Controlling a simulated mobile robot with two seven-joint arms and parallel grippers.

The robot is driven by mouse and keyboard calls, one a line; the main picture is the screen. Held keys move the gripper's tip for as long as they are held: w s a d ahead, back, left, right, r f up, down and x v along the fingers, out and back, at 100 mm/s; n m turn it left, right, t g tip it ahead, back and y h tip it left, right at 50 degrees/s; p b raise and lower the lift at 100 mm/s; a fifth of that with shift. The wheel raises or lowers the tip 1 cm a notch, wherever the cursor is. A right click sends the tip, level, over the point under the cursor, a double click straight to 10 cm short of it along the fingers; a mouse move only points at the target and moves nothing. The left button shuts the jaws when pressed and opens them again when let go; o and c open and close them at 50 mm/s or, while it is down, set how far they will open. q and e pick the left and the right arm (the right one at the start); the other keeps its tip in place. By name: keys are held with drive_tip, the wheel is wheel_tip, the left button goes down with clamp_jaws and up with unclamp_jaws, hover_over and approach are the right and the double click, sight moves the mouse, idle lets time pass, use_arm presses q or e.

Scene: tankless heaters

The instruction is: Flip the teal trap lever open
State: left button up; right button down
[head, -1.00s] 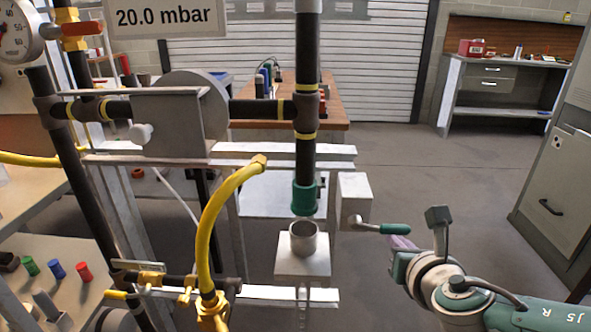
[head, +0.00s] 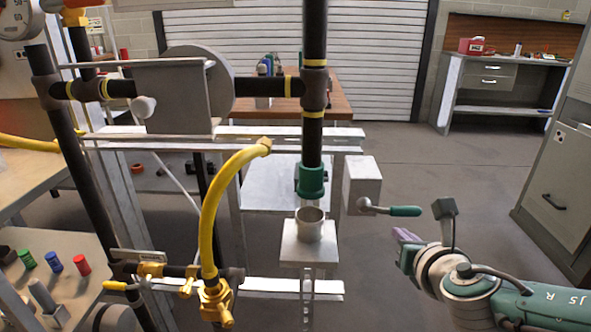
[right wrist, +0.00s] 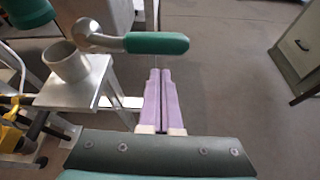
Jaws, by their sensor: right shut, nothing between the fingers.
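The teal trap lever (head: 404,211) sticks out to the right from a grey box (head: 362,185) beside the dark vertical pipe. In the right wrist view the lever's teal handle (right wrist: 157,43) lies level, with its metal arm running left. My right gripper (head: 402,234) is just below the handle in the head view, apart from it as far as I can tell. In the right wrist view its lilac fingers (right wrist: 160,72) are together and empty, with tips just short of the handle. My left gripper is out of view.
A metal cup (head: 309,224) on a bracket stands below the teal pipe collar (head: 310,181), left of the lever. A yellow hose (head: 212,215) runs further left. A grey cabinet (head: 560,180) stands at the right. The floor between is clear.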

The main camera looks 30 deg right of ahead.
use_arm(q)
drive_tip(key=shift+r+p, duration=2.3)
drive_tip(key=shift+p, duration=0.8)
use_arm(e)
drive_tip(key=v, duration=1)
drive_tip(key=shift+a, duration=0.25)
drive_tip(key=shift+w, duration=0.1)
